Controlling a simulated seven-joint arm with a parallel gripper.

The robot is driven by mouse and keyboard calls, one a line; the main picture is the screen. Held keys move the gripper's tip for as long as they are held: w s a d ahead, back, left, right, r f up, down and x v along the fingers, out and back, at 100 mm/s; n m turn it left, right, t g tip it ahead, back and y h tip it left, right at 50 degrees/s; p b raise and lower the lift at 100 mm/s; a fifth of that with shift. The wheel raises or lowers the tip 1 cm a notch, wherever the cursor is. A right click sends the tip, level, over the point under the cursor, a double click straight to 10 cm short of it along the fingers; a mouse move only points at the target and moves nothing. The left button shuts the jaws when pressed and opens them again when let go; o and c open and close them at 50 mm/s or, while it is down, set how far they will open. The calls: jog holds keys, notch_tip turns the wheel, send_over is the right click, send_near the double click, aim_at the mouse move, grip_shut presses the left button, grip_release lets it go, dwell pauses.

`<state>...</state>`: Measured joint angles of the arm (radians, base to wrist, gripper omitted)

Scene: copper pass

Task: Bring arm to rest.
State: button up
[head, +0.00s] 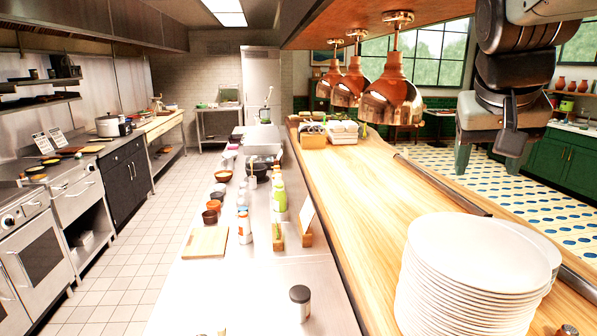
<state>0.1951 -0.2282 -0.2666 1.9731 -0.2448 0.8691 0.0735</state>
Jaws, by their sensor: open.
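My gripper (490,165) hangs at the upper right of the head view, pointing down. Its two greenish fingers are spread apart, with nothing seen between them. It is in front of the tiled floor and green cabinets, above and behind the stack of white plates (470,255) in the picture. The dark links of my arm run up out of the top of the frame. A dark flat part hangs in front of the right finger and partly hides it.
Copper heat lamps (392,95) hang over the wooden pass (400,215). The steel counter (210,275) holds a cutting board (205,242), bottles, small bowls and a dark-lidded jar (300,303). Ovens (35,250) line the left. The tiled aisle (150,235) is clear.

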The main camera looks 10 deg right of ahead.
jog(key=s+a+r+n+t, duration=0.2)
jog(key=s+a+n, duration=0.2)
jog(key=s+a, duration=0.4)
jog(key=s+a+f+n+y, duration=0.1)
jog(key=s+a+f+y, duration=0.2)
jog(key=a+f, duration=0.5)
jog(key=a, duration=0.4)
jog(key=shift+s+a+f+n+g+y, duration=0.2)
jog(key=shift+s+n+g+y, duration=0.1)
jog(key=shift+s, duration=0.1)
